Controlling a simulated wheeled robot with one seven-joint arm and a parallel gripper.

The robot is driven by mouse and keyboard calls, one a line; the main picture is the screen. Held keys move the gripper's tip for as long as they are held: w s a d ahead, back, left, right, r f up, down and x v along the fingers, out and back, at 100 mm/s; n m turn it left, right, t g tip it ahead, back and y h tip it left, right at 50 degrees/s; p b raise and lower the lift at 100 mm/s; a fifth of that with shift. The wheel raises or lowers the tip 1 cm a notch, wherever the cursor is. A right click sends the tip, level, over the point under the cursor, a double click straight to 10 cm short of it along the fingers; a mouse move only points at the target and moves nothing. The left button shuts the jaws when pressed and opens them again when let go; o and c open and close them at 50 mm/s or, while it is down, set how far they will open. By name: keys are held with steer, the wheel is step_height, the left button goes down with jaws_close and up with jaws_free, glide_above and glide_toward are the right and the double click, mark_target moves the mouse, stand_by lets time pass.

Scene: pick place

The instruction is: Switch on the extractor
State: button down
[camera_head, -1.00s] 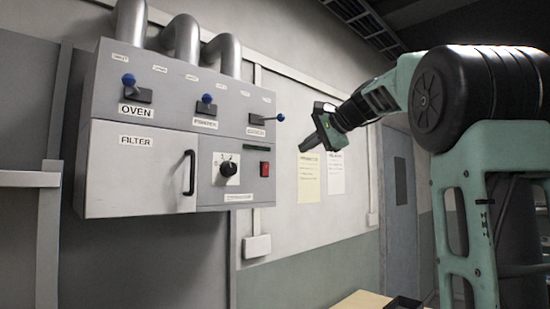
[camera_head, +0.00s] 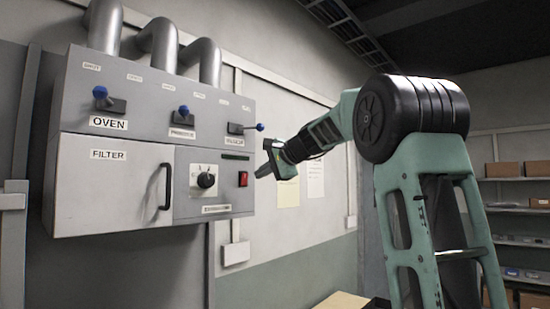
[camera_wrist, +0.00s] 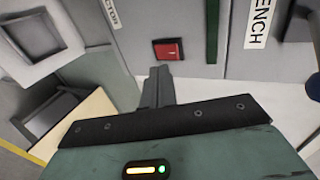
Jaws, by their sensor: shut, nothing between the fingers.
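The grey wall unit (camera_head: 110,72) holds a lower panel with a black dial (camera_head: 206,180) and a red rocker switch (camera_head: 243,179). A label under the dial is too small to read here; in the wrist view a label (camera_wrist: 110,12) ending in "CTOR" is beside the red switch (camera_wrist: 168,49). My gripper (camera_head: 260,173) is shut and empty, just right of the switch. In the wrist view its fingertips (camera_wrist: 158,72) point at the panel just below the switch. I cannot tell whether they touch it.
Three blue-knobbed levers sit above: the oven lever (camera_head: 101,92), a middle one (camera_head: 183,111) and the bench lever (camera_head: 259,127), close above my gripper. The filter door (camera_head: 110,190) has a black handle (camera_head: 168,187). Shelves with boxes (camera_head: 510,169) stand far right.

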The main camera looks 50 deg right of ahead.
mark_target(245, 173)
steer(key=shift+w+r+p, duration=0.2)
steer(key=shift+w+p, duration=0.2)
steer(key=shift+w, duration=0.25)
steer(key=shift+w+r+p, duration=0.2)
steer(key=shift+w+p, duration=0.2)
steer(key=shift+w, duration=0.2)
steer(key=shift+w+f+p, duration=0.1)
steer(key=shift+w+p, duration=0.2)
steer(key=shift+w, duration=0.35)
steer(key=shift+w+a+r, duration=0.1)
steer(key=shift+w+r, duration=0.15)
steer(key=shift+w, duration=0.3)
steer(key=shift+r+p, duration=0.75)
steer(key=shift+r, duration=0.1)
